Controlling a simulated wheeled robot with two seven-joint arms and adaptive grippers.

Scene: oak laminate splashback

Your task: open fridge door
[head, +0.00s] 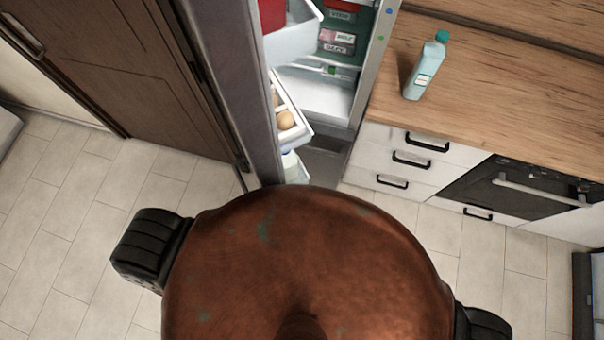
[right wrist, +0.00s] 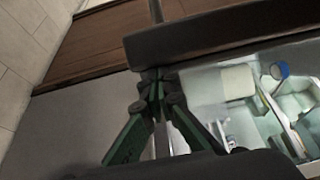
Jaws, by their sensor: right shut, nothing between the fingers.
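The fridge door (head: 232,80) stands open in the head view, with white shelves (head: 290,105) on its inner side and eggs on one of them. The fridge body (head: 355,85) shows to its right, with its inside partly in view. My right gripper (right wrist: 155,80) is shut and empty in the right wrist view. Its fingertips are close to a dark bar (right wrist: 225,35); I cannot tell whether they touch. White shelves and containers (right wrist: 255,95) lie to the right of the fingers. Neither gripper shows in the head view.
A brown cabinet (head: 100,55) stands left of the door. At the right is a wooden counter (head: 490,90) with a pale bottle (head: 426,70) on it, above white drawers (head: 385,160) and an oven (head: 520,185). Tiled floor (head: 60,220) is clear at the left.

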